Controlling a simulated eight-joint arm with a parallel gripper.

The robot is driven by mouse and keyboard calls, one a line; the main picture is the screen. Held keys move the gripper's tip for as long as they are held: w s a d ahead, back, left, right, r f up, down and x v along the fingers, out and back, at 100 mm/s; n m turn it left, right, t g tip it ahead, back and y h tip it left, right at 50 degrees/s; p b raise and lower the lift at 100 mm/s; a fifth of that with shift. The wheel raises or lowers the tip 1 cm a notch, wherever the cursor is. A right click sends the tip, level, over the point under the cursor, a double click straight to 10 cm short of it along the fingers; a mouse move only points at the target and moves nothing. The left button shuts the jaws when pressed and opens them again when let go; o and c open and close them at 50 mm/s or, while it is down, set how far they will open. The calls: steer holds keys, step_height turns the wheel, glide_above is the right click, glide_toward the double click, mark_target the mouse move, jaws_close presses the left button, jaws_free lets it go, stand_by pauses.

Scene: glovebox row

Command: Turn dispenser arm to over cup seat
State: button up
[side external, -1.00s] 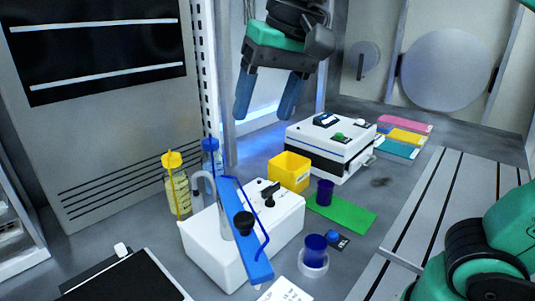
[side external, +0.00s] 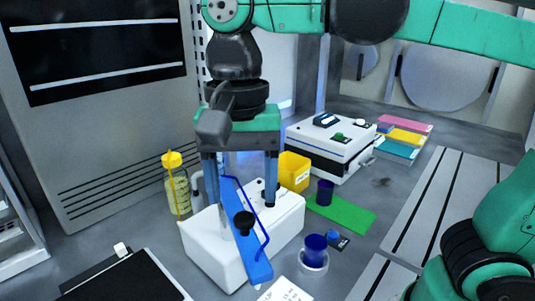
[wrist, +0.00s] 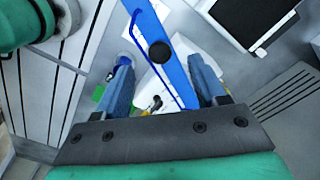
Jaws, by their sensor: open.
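The dispenser arm (side external: 247,240) is a flat blue bar with a black knob (side external: 243,222) and a thin blue tube, mounted on a white box (side external: 205,246). It angles toward the front, with its free end past the box edge. A blue cup (side external: 315,243) stands in a clear round seat (side external: 314,262) to the right of that end. My gripper (side external: 241,205) is open and points down above the white box, behind the knob. In the wrist view the blue bar and knob (wrist: 159,51) lie between and beyond the open fingers (wrist: 160,85). I cannot tell whether a finger touches it.
A yellow bin (side external: 293,170), a second blue cup (side external: 325,190) on a green mat (side external: 350,217) and a white instrument (side external: 330,148) stand behind. A yellow-capped bottle (side external: 176,188) is at left. A black-topped plate (side external: 120,280) lies front left. Grey table shows at the right.

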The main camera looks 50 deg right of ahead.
mark_target(244, 217)
steer(key=shift+f, duration=1.75)
jaws_close()
